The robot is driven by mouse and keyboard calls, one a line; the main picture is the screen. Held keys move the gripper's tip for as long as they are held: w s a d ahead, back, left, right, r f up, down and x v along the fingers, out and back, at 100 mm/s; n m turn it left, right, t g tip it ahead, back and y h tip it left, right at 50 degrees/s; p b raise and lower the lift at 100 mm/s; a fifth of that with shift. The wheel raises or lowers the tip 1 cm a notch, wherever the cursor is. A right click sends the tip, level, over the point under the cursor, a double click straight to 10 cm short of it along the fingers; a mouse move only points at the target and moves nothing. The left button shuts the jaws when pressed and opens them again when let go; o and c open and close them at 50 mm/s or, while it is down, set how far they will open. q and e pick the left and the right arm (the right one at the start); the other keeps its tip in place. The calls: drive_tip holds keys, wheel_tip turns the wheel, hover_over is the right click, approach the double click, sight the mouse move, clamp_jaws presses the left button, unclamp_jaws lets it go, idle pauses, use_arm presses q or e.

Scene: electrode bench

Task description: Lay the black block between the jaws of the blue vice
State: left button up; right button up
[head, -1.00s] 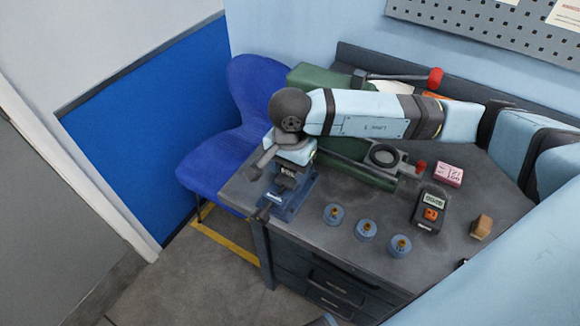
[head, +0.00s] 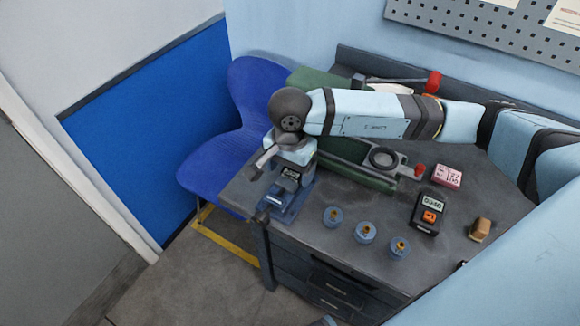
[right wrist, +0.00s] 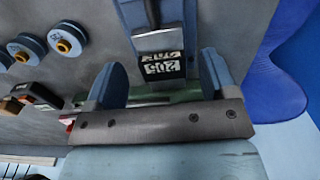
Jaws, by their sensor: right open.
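The blue vice (head: 278,213) stands at the left front corner of the bench; in the right wrist view its grey and blue body (right wrist: 157,40) is at the top. The black block (head: 290,174) with a white label lies at the vice, and appears to be between its jaws. In the right wrist view the block (right wrist: 163,66) shows "205" labels on two faces. My right gripper (head: 291,163) is just above the block. Its blue fingers (right wrist: 162,78) are open, one to either side of the block with gaps. My left gripper is out of view.
Several blue discs with brass centres (head: 365,231) stand in front, right of the vice. A black meter (head: 430,211), a pink box (head: 446,176) and a tan block (head: 480,229) lie farther right. A green machine (head: 360,165) is behind. A blue chair (head: 225,160) stands left of the bench.

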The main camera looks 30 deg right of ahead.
sight(290, 176)
wheel_tip(290, 176, up, 12)
drive_tip(key=shift+f, duration=0.25)
idle(0.4)
